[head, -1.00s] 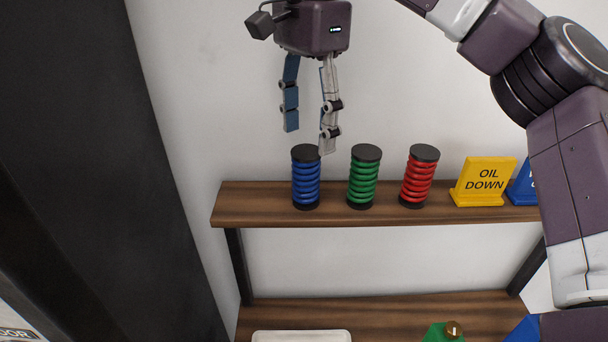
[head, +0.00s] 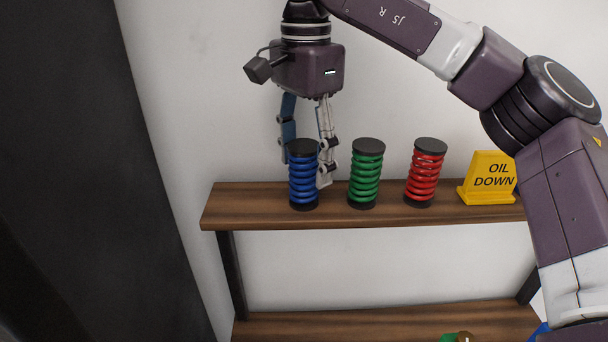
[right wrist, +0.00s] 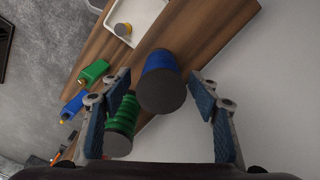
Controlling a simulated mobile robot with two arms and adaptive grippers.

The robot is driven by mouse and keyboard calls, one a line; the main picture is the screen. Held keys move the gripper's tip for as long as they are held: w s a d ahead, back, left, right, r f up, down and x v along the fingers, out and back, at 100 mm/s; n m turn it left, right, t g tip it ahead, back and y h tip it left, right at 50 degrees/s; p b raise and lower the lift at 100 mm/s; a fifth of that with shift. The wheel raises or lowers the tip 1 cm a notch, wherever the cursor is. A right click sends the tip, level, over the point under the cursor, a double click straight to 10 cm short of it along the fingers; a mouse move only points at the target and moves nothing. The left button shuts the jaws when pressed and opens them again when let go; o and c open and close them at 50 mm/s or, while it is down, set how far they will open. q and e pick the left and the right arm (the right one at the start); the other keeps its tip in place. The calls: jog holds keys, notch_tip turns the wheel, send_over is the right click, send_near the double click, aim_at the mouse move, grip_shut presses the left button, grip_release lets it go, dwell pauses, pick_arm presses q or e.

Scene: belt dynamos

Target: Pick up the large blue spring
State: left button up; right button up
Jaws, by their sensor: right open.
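The large blue spring (head: 303,178) stands upright at the left of the upper wooden shelf, with dark caps at both ends. My right gripper (head: 305,170) is open and points down at it, with one finger partly behind the spring and the other beside its right side. My left gripper is not in view.
A green spring (head: 365,175) stands close to the right of the right gripper, then a red spring (head: 425,174) and a yellow "OIL DOWN" sign (head: 489,179). A wall lies behind the shelf (head: 250,215). A dark panel (head: 80,170) rises at the left.

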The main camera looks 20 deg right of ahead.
aim_at(305, 182)
notch_tip(305, 182, down, 4)
jog(key=shift+r+p, duration=0.25)
jog(key=shift+p, duration=0.5)
jog(key=shift+f, duration=0.5)
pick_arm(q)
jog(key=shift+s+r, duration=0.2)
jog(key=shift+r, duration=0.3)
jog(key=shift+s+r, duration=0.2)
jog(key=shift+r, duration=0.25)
pick_arm(e)
jog(key=c, duration=1.5)
